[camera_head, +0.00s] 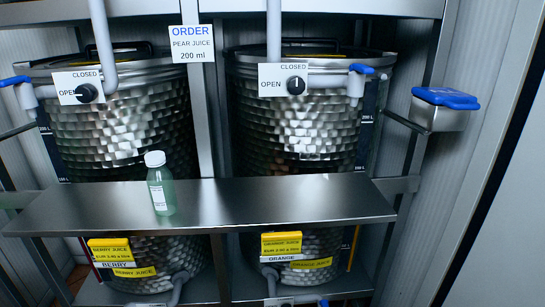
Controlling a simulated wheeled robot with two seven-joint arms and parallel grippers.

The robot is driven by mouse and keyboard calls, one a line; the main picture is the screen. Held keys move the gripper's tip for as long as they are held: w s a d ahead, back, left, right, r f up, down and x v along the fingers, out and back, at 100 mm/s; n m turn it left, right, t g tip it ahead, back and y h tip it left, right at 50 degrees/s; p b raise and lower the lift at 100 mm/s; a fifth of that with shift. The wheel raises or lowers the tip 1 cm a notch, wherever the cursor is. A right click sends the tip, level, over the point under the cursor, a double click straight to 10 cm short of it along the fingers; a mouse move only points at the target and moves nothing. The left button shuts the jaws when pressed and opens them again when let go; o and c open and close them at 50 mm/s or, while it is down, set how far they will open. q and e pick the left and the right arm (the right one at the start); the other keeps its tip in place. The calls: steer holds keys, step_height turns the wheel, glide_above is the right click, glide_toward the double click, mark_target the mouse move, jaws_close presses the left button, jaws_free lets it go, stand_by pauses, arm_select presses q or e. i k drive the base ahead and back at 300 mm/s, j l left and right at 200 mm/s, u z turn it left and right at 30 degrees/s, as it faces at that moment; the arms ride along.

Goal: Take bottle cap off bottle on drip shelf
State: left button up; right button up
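A small pale green bottle (162,191) with a white label stands upright on the steel drip shelf (270,202), left of the shelf's middle. A white bottle cap (155,159) sits on top of the bottle. Neither of my grippers shows in the head view.
Two large steel tanks (300,125) stand behind the shelf, with tap panels (284,80) reading open and closed. An order sign (192,44) for pear juice hangs between them. A blue-topped box (440,108) is on the right. Berry and orange signs (282,244) show below. The shelf's right half is clear.

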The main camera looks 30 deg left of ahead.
mark_target(160, 183)
steer(key=u, duration=1.6)
